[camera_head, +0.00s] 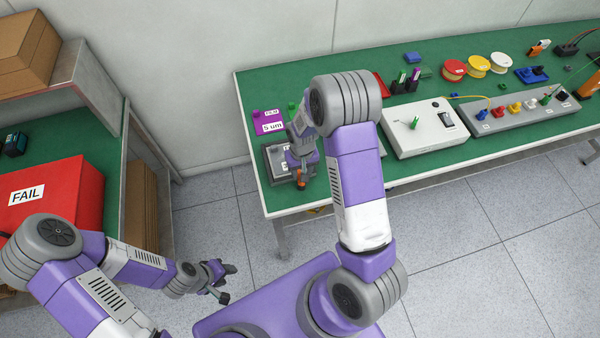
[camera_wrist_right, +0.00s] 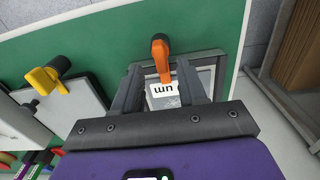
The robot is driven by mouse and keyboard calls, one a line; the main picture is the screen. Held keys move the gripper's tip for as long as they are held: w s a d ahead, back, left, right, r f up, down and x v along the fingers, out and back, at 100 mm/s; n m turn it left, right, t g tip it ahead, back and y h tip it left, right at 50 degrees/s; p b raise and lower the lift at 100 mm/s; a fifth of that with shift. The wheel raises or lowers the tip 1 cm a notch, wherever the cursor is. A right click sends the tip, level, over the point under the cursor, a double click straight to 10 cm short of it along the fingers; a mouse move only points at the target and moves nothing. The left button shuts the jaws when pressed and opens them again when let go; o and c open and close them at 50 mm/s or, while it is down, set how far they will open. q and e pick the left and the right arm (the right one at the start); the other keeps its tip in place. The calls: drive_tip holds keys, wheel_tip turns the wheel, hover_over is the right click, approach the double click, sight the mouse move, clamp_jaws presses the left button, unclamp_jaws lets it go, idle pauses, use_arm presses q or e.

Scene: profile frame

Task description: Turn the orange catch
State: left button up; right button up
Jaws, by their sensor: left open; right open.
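The orange catch (camera_wrist_right: 160,62) is a lever on the grey frame (camera_wrist_right: 208,62), seen in the right wrist view. A white label and a grey plate show inside the frame. My right gripper (camera_wrist_right: 160,66) is open. Its two fingers show on either side of the catch in the picture; I cannot tell the depth gap, and no grip shows. In the head view my right gripper (camera_head: 301,172) is over the grey frame (camera_head: 272,160) at the table's near left corner and partly hides it. My left gripper (camera_head: 222,282) is open and empty over the floor.
A white box with a green lever (camera_head: 414,122) and a grey panel of coloured knobs (camera_head: 520,112) stand right on the green table (camera_head: 450,85). A purple block (camera_head: 264,122) lies behind the frame. A red FAIL bin (camera_head: 60,190) is at left. Floor between is clear.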

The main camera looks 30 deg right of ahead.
drive_tip(key=shift+f, duration=1.95)
clamp_jaws()
